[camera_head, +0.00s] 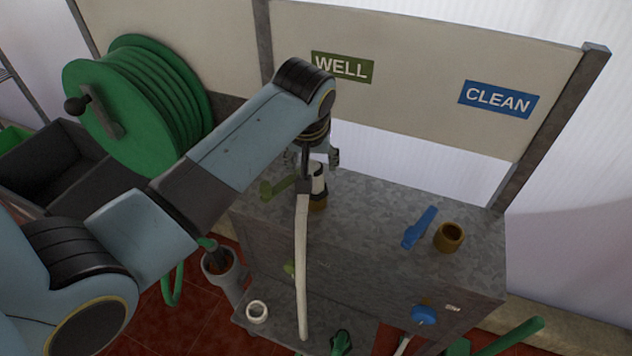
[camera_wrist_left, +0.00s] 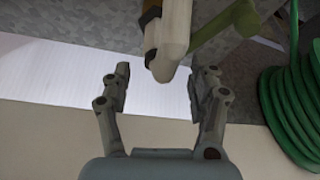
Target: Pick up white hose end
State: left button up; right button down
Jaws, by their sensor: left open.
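The white hose (camera_head: 302,265) runs down the front of the grey metal cabinet, its upper part beside a brass fitting (camera_head: 318,205). A white end piece with a dark band (camera_head: 318,180) shows just below my left gripper (camera_head: 320,157). In the left wrist view the white end piece (camera_wrist_left: 167,48) points toward my left gripper (camera_wrist_left: 161,82), its tip between or just beyond the open fingers. Nothing is visibly gripped, and I cannot tell the exact depth. A green lever (camera_head: 278,187) sits left of the fitting and also shows in the wrist view (camera_wrist_left: 225,25). My right gripper is not in view.
The grey cabinet top (camera_head: 375,215) carries a blue lever (camera_head: 419,228) and a brass ring fitting (camera_head: 449,237) at right. A panel with WELL (camera_head: 342,67) and CLEAN (camera_head: 497,99) signs stands behind. A green hose reel (camera_head: 140,105) stands at left.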

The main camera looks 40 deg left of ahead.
aim_at(315, 167)
pick_arm(q)
jog(key=shift+p+x, duration=0.4)
jog(key=shift+x, duration=2.2)
jog(key=shift+w+d, duration=0.1)
jog(key=c, duration=1.2)
jog(key=shift+r, duration=0.15)
